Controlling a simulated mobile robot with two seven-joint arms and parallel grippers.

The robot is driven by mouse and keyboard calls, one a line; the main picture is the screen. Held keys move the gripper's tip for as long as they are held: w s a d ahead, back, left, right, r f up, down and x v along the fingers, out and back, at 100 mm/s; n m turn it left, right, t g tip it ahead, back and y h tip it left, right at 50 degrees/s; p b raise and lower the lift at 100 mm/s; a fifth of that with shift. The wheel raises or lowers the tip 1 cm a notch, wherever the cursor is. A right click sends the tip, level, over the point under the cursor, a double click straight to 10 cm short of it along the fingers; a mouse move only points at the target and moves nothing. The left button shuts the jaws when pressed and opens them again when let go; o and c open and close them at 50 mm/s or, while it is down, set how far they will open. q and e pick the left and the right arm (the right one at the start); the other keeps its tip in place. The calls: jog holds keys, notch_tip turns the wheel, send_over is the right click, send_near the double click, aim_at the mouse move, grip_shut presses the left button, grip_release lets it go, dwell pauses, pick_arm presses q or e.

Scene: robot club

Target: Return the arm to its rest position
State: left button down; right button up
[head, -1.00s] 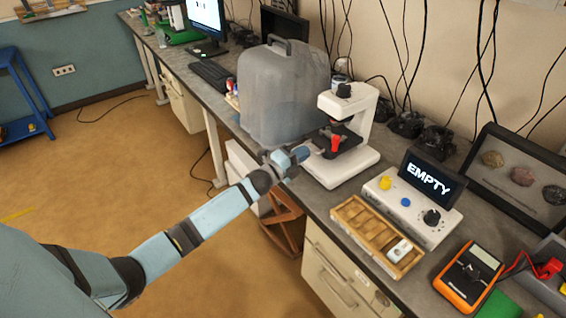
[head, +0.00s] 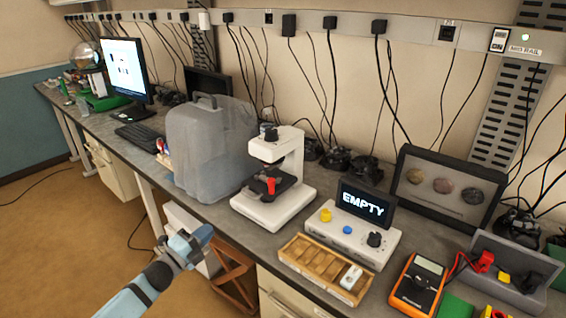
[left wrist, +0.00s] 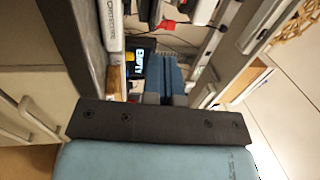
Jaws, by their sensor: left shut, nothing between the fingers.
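My left arm comes in from the lower left in the head view. Its left gripper (head: 200,237) is shut and empty, in front of the bench edge and left of the microscope (head: 274,180). In the left wrist view the gripper's fingers (left wrist: 165,98) show close together past a dark bar, with nothing visible between them. My right gripper does not show in either view.
The grey bench (head: 225,218) carries a grey plastic canister (head: 208,145), a control box with an "EMPTY" display (head: 365,205), a wooden slotted tray (head: 310,265) and an orange multimeter (head: 416,285). A brown crate (head: 235,278) stands below the bench. Open floor lies left.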

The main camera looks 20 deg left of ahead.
pick_arm(q)
jog(key=s+d+f+n+g+y+p, duration=0.1)
jog(key=s+d+f+n+g+p, duration=0.1)
jog(key=s+d+n, duration=0.4)
jog(key=s+d+f+n+g+y+p, duration=0.1)
jog(key=s+d+f+n+g+p, duration=0.2)
jog(key=s, duration=0.9)
jog(key=s+d+f+n+g+y+p, duration=0.2)
jog(key=s+d+f+n, duration=0.2)
jog(key=s+d+n, duration=0.5)
jog(key=shift+s+f+n+g+p, duration=0.35)
jog(key=shift+s+n, duration=0.15)
jog(key=shift+n, duration=0.1)
